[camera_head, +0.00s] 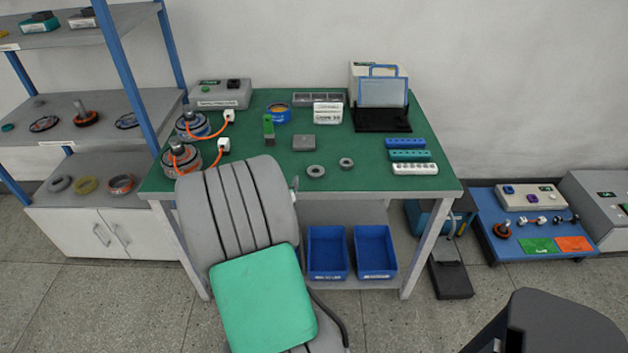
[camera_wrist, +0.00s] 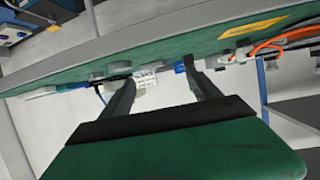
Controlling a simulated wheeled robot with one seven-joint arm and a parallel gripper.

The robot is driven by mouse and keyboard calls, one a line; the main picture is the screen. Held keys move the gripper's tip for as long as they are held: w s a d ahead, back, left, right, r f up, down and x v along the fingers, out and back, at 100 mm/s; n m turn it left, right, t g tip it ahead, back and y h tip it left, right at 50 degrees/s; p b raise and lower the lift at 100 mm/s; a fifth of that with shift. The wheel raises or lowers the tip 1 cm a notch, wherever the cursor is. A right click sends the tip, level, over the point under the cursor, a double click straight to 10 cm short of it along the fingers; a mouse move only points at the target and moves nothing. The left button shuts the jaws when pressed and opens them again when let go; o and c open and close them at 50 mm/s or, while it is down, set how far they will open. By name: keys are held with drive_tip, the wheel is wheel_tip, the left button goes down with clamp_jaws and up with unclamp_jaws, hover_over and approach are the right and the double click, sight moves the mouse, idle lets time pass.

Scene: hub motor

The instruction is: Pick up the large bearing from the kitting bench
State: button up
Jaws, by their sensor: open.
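Two grey ring bearings lie flat and apart on the green kitting bench (camera_head: 375,180). The large bearing (camera_head: 316,171) is the left one, near the front edge; the small bearing (camera_head: 346,163) is to its right and farther back. The wrist view is upside down and low along the bench top. There the large bearing (camera_wrist: 118,67) appears edge-on near the left fingertip, with the small bearing (camera_wrist: 97,76) to its left. My gripper (camera_wrist: 157,72) is open with nothing between its two dark fingers. Its distance to the bearings is unclear. I cannot make out the gripper in the head view.
A grey block (camera_head: 304,143) and a green upright part (camera_head: 268,127) lie behind the large bearing. Motors with orange cables (camera_head: 181,157) are left. Blue bins (camera_head: 327,252) sit below.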

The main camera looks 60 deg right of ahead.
sight(317, 168)
drive_tip(key=s+d+f+h, duration=0.1)
drive_tip(key=s, duration=0.1)
drive_tip(key=s+d+f+h, duration=0.1)
drive_tip(key=s+d, duration=0.1)
drive_tip(key=s, duration=0.1)
drive_tip(key=s+d+f+m, duration=0.1)
drive_tip(key=s+d, duration=0.1)
drive_tip(key=shift+s+g+h, duration=0.35)
drive_tip(key=shift+g+h, duration=0.05)
drive_tip(key=x, duration=0.7)
drive_tip(key=shift+w+d+f+p, duration=0.2)
drive_tip(key=shift+w+p, duration=0.1)
drive_tip(key=shift+p, duration=0.1)
drive_tip(key=shift+a, duration=0.1)
drive_tip(key=c, duration=1.5)
